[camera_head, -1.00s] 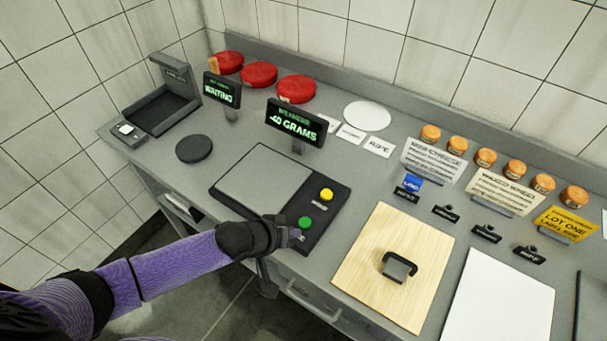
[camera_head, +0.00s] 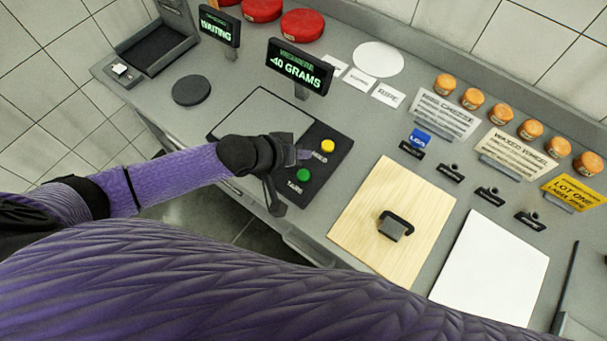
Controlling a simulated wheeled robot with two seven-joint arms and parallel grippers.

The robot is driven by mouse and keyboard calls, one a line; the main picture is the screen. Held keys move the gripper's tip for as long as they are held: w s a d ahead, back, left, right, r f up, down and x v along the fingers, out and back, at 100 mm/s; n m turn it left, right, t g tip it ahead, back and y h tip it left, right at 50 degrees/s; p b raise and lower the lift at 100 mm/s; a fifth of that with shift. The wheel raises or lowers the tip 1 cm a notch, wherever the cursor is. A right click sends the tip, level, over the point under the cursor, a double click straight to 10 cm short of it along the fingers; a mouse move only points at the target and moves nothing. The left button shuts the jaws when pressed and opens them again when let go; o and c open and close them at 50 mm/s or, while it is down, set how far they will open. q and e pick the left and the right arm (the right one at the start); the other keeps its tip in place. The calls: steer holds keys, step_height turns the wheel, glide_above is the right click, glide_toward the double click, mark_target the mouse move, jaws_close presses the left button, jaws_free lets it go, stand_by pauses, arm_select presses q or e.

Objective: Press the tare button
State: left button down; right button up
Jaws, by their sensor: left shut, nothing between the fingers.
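The green tare button (camera_head: 303,175) sits at the front of the scale's dark panel (camera_head: 322,172), beside a label reading TARE. The yellow button (camera_head: 327,146) is farther back on the same panel, with its label partly covered. My left gripper (camera_head: 304,155) is shut and empty. Its fingertips are over the panel between the two buttons, just behind the green one in the picture; I cannot tell whether they touch the panel. The scale plate (camera_head: 262,112) looks empty. The scale display (camera_head: 299,66) reads -40 GRAMS.
A white sheet (camera_head: 492,268) lies farther right. Red cheese wheels (camera_head: 302,25) stand behind the display. My purple body or arm covers the bottom of the view.

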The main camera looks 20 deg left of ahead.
mark_target(301, 177)
arm_select(q)
step_height(301, 177, down, 6)
steer(key=b, duration=0.4)
steer(key=shift+r, duration=0.2)
steer(key=shift+f+b, duration=0.6)
stand_by(0.9)
steer(key=shift+f, duration=0.35)
